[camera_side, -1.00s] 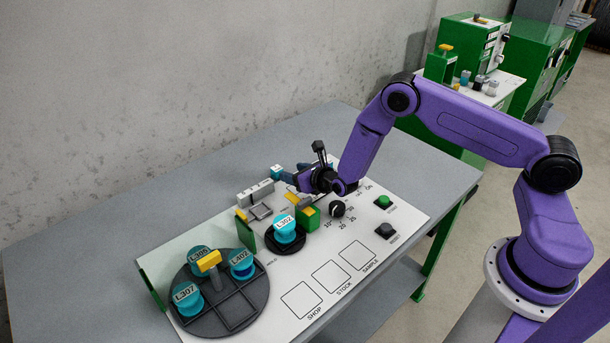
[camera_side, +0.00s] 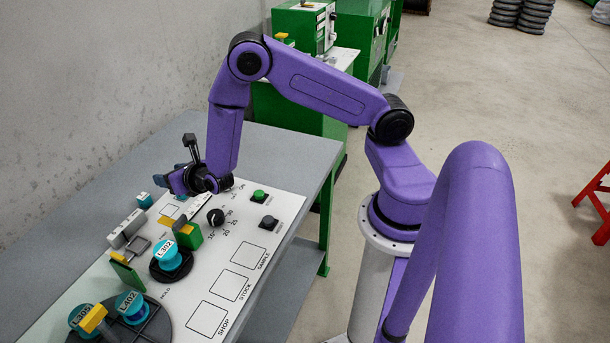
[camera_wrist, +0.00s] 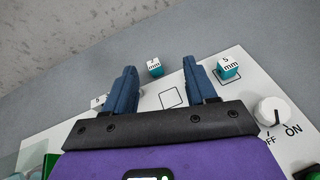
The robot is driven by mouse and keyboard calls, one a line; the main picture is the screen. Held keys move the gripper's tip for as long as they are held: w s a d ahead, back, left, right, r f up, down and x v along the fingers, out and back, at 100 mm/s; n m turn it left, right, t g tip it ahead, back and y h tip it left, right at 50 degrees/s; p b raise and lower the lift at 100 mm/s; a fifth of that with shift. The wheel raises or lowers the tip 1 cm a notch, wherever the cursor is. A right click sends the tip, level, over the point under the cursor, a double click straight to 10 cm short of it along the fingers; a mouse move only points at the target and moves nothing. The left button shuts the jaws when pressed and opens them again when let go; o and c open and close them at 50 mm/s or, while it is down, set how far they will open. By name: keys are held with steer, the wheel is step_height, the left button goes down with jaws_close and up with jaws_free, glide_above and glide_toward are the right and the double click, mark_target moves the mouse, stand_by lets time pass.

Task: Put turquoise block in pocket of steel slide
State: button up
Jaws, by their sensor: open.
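A turquoise block (camera_side: 145,199) with a white marked top lies at the panel's far edge in the side view. In the wrist view, a turquoise block (camera_wrist: 155,69) shows between the fingertips, beyond them. A second turquoise block (camera_wrist: 228,69), marked "5 mm", is to the right, on or beside a square outline. A grey part that looks like the steel slide (camera_side: 127,229) lies left of my gripper, with a square grey frame beside it that may be the pocket. My gripper (camera_side: 172,182) is open and empty above the panel; it also shows in the wrist view (camera_wrist: 160,65).
A black knob (camera_side: 215,217) and green button (camera_side: 259,196) stand to the right. A turquoise L302 spool (camera_side: 168,254) on a black base stands in front, beside green-and-yellow parts. A round black tray (camera_side: 158,326) holds more spools. The outlined squares (camera_side: 230,285) are bare.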

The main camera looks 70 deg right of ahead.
steer(key=s+r+m+g+h, duration=0.2)
steer(key=s+r+m+h, duration=0.1)
steer(key=s+r+m, duration=0.4)
steer(key=s+r+m+g, duration=0.2)
steer(key=s+m+g, duration=0.1)
steer(key=s, duration=0.4)
steer(key=s+r+m+g, duration=0.3)
steer(key=s+m, duration=0.2)
steer(key=s, duration=0.3)
steer(key=shift+s+d+r+y, duration=0.3)
steer(key=shift+r, duration=0.05)
steer(key=shift+o, duration=0.3)
steer(key=s+a+m+g+y, duration=0.1)
steer(key=s+m+g+y, duration=0.1)
steer(key=s, duration=0.5)
steer(key=s+a+r+m+g+y, duration=0.1)
steer(key=s+a+m+g+y, duration=0.1)
steer(key=s, duration=0.6)
steer(key=shift+s+a+m+g+y, duration=0.15)
steer(key=shift+a+m+g+y, duration=0.15)
steer(key=shift+g+y, duration=0.25)
steer(key=shift+o, duration=0.7)
steer(key=shift+s+a+r, duration=0.1)
steer(key=shift+s+r, duration=0.05)
steer(key=shift+s, duration=0.25)
